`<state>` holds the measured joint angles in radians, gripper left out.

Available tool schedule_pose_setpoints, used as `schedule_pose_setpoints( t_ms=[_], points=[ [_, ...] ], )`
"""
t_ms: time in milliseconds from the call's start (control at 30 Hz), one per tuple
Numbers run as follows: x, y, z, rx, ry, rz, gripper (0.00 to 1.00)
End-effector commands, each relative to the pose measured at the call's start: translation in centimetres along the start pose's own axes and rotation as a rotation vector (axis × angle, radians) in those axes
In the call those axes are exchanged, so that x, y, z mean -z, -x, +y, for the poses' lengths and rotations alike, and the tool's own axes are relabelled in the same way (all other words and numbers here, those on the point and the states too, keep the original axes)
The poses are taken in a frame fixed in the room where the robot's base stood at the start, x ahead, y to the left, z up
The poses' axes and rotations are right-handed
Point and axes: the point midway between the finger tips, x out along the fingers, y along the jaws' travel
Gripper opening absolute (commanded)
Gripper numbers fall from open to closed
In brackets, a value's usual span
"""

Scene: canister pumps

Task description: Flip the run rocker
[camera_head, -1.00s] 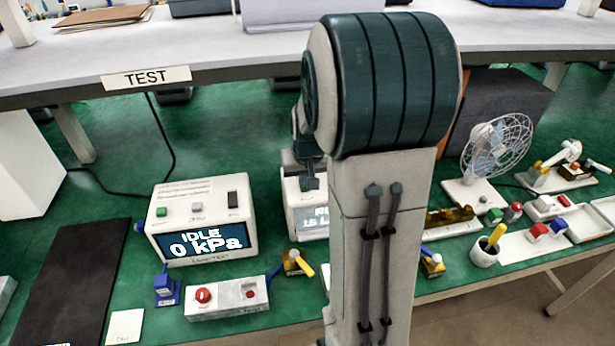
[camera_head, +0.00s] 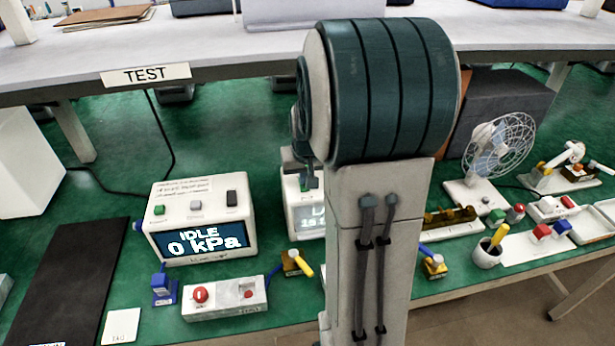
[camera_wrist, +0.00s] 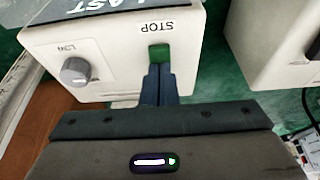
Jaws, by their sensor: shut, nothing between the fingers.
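A pale instrument box with a lit screen (camera_head: 308,220) stands half hidden behind my arm. In the wrist view the box (camera_wrist: 110,60) appears upside down, with "LAST" on its screen, a grey knob (camera_wrist: 75,72) marked LOW and a green control (camera_wrist: 159,52) by the word STOP. Whether that control is the run rocker is not clear. My gripper (camera_wrist: 160,72) is shut and empty, its fingertips right at the green control's edge. I cannot tell whether they touch. In the head view my gripper (camera_head: 308,182) is small, above that box.
To the left stands a similar box (camera_head: 250,225) reading IDLE 0 kPa, with green, grey and black controls. A small red-button box (camera_head: 225,310) and yellow-handled valves lie in front. A fan (camera_head: 495,150) stands right. A shelf edge marked TEST (camera_head: 146,75) runs behind.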

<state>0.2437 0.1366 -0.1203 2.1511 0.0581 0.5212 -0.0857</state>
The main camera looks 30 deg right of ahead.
Motion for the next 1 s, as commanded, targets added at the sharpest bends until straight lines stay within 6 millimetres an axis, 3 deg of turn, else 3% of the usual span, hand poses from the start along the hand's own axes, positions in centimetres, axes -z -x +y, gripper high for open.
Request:
schedule_pose_setpoints(
  t_ms=[567,833,1000],
  points=[
    [0.9,0.7,-0.1,0.001,0.001,0.001,0.0],
    [1.8,5.0,-0.2,0.002,0.003,0.003,0.0],
    [1.2,7.8,-0.1,0.001,0.002,0.007,0.0]
  ],
)
